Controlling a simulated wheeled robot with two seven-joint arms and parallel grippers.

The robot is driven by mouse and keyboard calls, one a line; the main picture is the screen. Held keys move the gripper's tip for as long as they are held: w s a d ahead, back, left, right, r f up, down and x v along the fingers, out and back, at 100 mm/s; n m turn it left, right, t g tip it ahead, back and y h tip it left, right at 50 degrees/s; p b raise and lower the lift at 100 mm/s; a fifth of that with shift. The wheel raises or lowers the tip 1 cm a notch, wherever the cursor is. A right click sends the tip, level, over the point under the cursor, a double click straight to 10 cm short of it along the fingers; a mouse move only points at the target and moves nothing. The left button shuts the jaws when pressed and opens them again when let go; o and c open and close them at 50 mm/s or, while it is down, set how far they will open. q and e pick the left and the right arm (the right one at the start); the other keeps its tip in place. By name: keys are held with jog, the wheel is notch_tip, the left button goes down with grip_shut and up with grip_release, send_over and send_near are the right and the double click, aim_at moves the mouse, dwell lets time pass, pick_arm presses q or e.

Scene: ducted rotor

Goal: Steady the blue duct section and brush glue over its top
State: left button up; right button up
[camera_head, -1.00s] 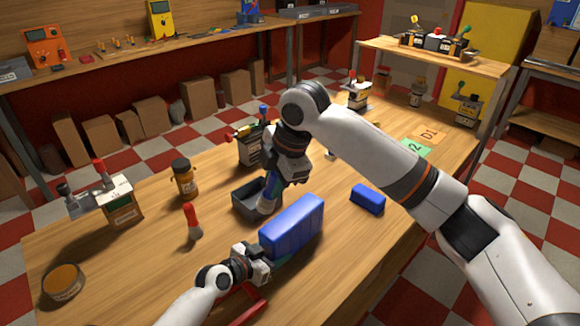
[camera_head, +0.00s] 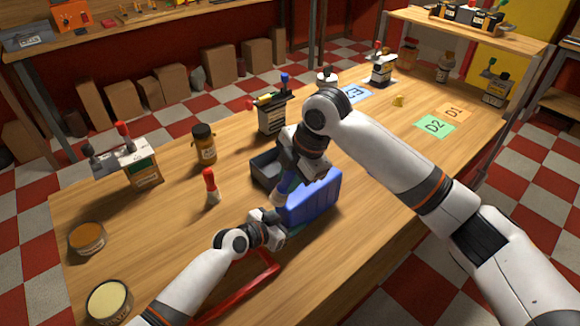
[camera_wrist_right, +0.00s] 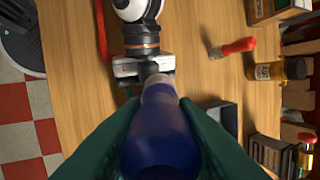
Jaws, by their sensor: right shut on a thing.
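The blue duct section (camera_head: 316,200) stands on the table in the head view, partly covered by my right gripper. My right gripper (camera_head: 291,179) is shut on a brush with a blue handle (camera_wrist_right: 160,138). The brush points down by the duct section's left end; whether its pale tip (camera_head: 279,198) touches the top cannot be told. My left gripper (camera_head: 272,226) is low at the duct section's left end, and its wrist also shows in the right wrist view (camera_wrist_right: 145,70). Its fingers are mostly hidden, so its grip is unclear.
A grey open tray (camera_head: 262,167) stands just behind the duct section. A red frame (camera_head: 250,285) lies in front. Lettered cards, such as D2 (camera_head: 435,125), lie right.

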jog(key=shift+w+d+f, duration=0.2)
jog(key=shift+w+f, duration=0.05)
jog(key=shift+f, duration=0.25)
jog(key=shift+w+d+f, duration=0.2)
jog(key=shift+f, duration=0.25)
jog(key=shift+w+d, duration=2.8)
jog(key=shift+w, duration=0.25)
jog(key=shift+w+d, duration=2.75)
jog(key=shift+w, duration=0.3)
jog(key=shift+s+a, duration=3.05)
jog(key=shift+s, duration=0.25)
jog(key=shift+s+a, duration=3)
jog(key=shift+s, duration=0.25)
jog(key=shift+w+d, duration=1.95)
jog(key=shift+w, duration=0.25)
jog(key=shift+w+d, duration=2)
jog(key=shift+w, duration=0.15)
jog(key=shift+w+d, duration=1.95)
jog(key=shift+w, duration=0.25)
jog(key=shift+a, duration=0.1)
jog(key=shift+s+a, duration=1.95)
jog(key=shift+s, duration=0.25)
jog(key=shift+s+a, duration=1.9)
jog(key=shift+s, duration=0.25)
jog(key=shift+s+a, duration=1.95)
jog(key=shift+s, duration=0.25)
jog(key=shift+r, duration=4.05)
